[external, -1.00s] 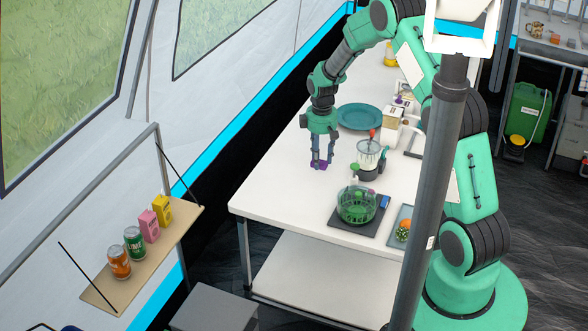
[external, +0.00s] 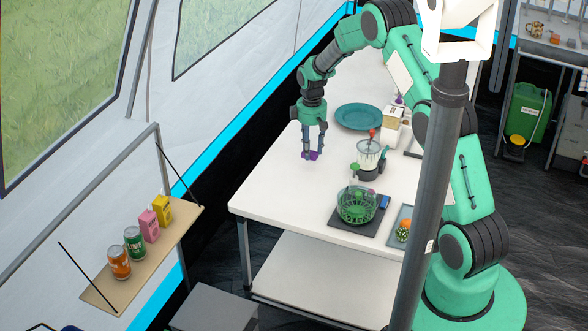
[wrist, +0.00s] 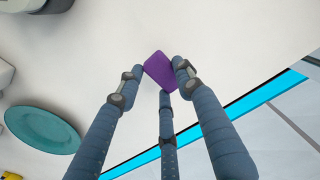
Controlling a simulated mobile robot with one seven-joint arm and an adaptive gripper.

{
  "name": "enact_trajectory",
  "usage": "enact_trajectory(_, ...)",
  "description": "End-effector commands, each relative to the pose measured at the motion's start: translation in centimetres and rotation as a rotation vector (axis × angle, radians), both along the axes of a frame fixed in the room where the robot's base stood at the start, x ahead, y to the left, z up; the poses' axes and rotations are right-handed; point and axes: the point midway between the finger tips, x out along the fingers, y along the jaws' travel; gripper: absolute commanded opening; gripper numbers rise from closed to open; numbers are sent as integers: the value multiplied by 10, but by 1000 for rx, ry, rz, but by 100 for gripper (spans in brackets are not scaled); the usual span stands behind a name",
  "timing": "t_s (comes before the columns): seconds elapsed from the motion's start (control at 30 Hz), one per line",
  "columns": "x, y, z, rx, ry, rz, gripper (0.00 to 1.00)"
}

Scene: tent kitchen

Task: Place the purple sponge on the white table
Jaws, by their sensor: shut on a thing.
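The purple sponge (wrist: 160,70) is between my fingertips in the wrist view. My gripper (external: 311,155) is shut on it, with fingers pointing down over the white table (external: 283,195). In the external view only a bit of the sponge (external: 313,156) shows at the fingertips. It is over the table's left part, at or just above the surface; I cannot tell whether it touches. The white tabletop (wrist: 230,30) fills the upper part of the wrist view.
A teal plate (external: 358,117) lies behind and right of my gripper. A blender-like jar (external: 369,158) stands to the right. A green basket (external: 357,205) sits on a dark mat nearer the front. The table's front left is clear. A shelf (external: 182,240) with cans and boxes hangs at left.

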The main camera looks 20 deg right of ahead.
Motion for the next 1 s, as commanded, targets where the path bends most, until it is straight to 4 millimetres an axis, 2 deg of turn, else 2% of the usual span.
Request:
enact_trajectory(0.2,34,2,-5,0,0,0,22)
enact_trajectory(0.53,79,5,-9,0,0,0,22)
enact_trajectory(0.73,92,6,-9,0,-1,0,22)
enact_trajectory(1.0,93,6,-9,0,0,0,22)
